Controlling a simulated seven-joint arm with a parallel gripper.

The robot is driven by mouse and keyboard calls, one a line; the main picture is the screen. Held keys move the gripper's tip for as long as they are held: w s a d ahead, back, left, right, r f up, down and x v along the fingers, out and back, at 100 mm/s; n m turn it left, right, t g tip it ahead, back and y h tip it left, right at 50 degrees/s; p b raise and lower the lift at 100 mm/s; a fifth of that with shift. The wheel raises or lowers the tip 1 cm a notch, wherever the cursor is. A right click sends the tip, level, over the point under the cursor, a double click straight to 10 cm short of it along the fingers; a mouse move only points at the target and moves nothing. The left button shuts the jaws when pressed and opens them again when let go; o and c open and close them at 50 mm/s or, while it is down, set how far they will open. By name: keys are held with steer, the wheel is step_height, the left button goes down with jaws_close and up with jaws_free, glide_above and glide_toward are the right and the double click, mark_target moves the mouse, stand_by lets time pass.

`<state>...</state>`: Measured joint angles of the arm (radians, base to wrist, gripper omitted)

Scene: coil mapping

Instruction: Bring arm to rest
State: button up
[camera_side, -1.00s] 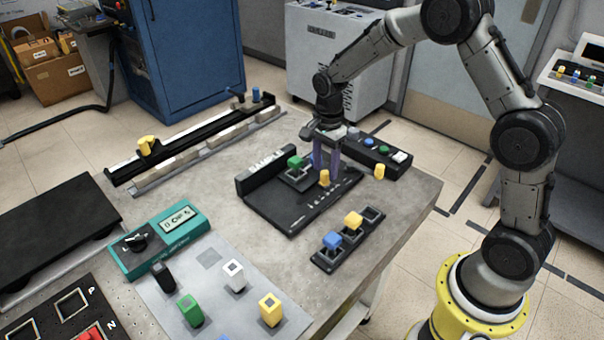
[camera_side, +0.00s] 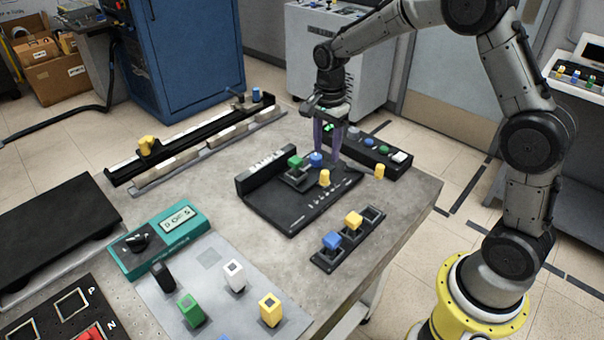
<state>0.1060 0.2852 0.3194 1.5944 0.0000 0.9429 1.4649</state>
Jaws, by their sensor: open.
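My gripper (camera_side: 328,156) is open, with its two purple fingers pointing down above the black board (camera_side: 287,218) on the grey table. A yellow peg (camera_side: 324,177) stands on the board in front of the fingers. I see nothing between the fingers, though their tips are close to the blue piece and I cannot tell the exact gap.
A black strip (camera_side: 372,150) with coloured buttons lies right behind the gripper. A teal meter (camera_side: 160,243), a rail (camera_side: 195,142) and a grey plate with pegs (camera_side: 210,258) are to the left.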

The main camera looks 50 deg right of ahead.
steer(key=s+a+r+n+t, duration=0.2)
steer(key=s+r, duration=0.3)
steer(key=r, duration=0.3)
steer(key=s+a+r+n+t, duration=0.1)
steer(key=s+r+t, duration=0.1)
steer(key=s+r, duration=0.45)
steer(key=s+a+f+n+t, duration=0.1)
steer(key=s+f+n, duration=0.1)
steer(key=s+n, duration=1.3)
steer(key=shift+a+t, duration=0.3)
steer(key=shift+r, duration=0.1)
steer(key=shift+c, duration=0.3)
stand_by(1.0)
